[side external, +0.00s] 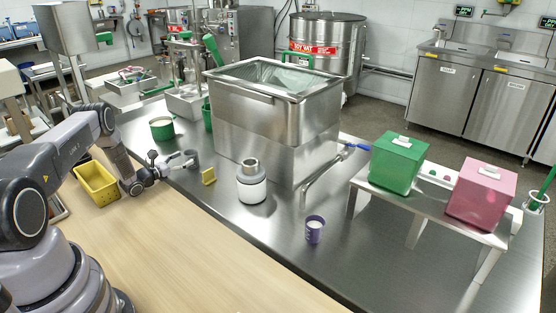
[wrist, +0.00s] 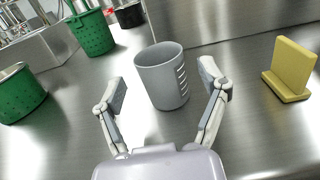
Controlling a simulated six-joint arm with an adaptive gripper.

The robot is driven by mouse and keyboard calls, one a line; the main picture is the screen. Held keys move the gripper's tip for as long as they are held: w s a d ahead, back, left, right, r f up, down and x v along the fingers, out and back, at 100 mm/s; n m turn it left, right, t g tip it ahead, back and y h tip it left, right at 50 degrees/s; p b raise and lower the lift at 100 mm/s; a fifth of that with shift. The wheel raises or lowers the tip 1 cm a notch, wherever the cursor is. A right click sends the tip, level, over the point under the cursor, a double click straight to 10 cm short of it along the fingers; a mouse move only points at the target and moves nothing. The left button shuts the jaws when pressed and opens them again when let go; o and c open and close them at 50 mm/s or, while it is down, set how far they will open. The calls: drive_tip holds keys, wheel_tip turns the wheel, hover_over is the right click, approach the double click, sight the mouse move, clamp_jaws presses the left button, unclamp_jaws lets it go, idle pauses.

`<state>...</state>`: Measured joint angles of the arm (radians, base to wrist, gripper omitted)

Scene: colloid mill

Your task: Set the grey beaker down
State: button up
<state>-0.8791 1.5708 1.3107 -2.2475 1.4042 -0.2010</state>
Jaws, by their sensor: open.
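The grey beaker (wrist: 160,80) stands upright on the steel table in the wrist view, its white marks facing right. My gripper (wrist: 163,82) is open, with one finger on each side of the beaker and a visible gap on both sides. In the side external view my gripper (side external: 172,164) reaches in low from the left, and the grey beaker (side external: 191,158) shows small just beyond the fingers. Its base looks to rest on the table.
A yellow stand (wrist: 289,70) is right of the beaker. A green perforated basket (wrist: 90,32) and a green pot (wrist: 20,92) are left. The large steel vat (side external: 270,110) rises behind. A white-grey container (side external: 251,182) and a purple beaker (side external: 314,229) stand farther right.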

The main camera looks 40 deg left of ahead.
drive_tip(key=w+d+r+m+g+h, duration=0.1)
drive_tip(key=w+d+r+m+h, duration=0.25)
drive_tip(key=r, duration=0.55)
drive_tip(key=w+d+r+m+g+h, duration=0.1)
drive_tip(key=d+r+m+h, duration=0.25)
drive_tip(key=d+r, duration=0.5)
drive_tip(key=s+d+r+m+g+h, duration=0.25)
drive_tip(key=d+r+m+g, duration=0.2)
drive_tip(key=d+r, duration=0.3)
drive_tip(key=s+d+r+m+g+h, duration=0.1)
drive_tip(key=s+d+r+m+g, duration=0.25)
drive_tip(key=d+r+m, duration=0.45)
drive_tip(key=s+d+r+m+g+y, duration=0.35)
drive_tip(key=s+d+m, duration=0.25)
drive_tip(key=s+d, duration=0.55)
drive_tip(key=s+a+r+m+y, duration=0.1)
drive_tip(key=s+m+y, duration=0.2)
drive_tip(key=s, duration=0.7)
drive_tip(key=s+a+r+m+t+y, duration=0.1)
drive_tip(key=s+a+m+y, duration=0.1)
drive_tip(key=s+m+y, duration=0.2)
drive_tip(key=s+m, duration=0.3)
drive_tip(key=s, duration=0.3)
drive_tip(key=shift+s+a, duration=0.25)
drive_tip(key=shift+s, duration=0.05)
drive_tip(key=shift+r+m, duration=0.1)
drive_tip(key=shift+m, duration=0.15)
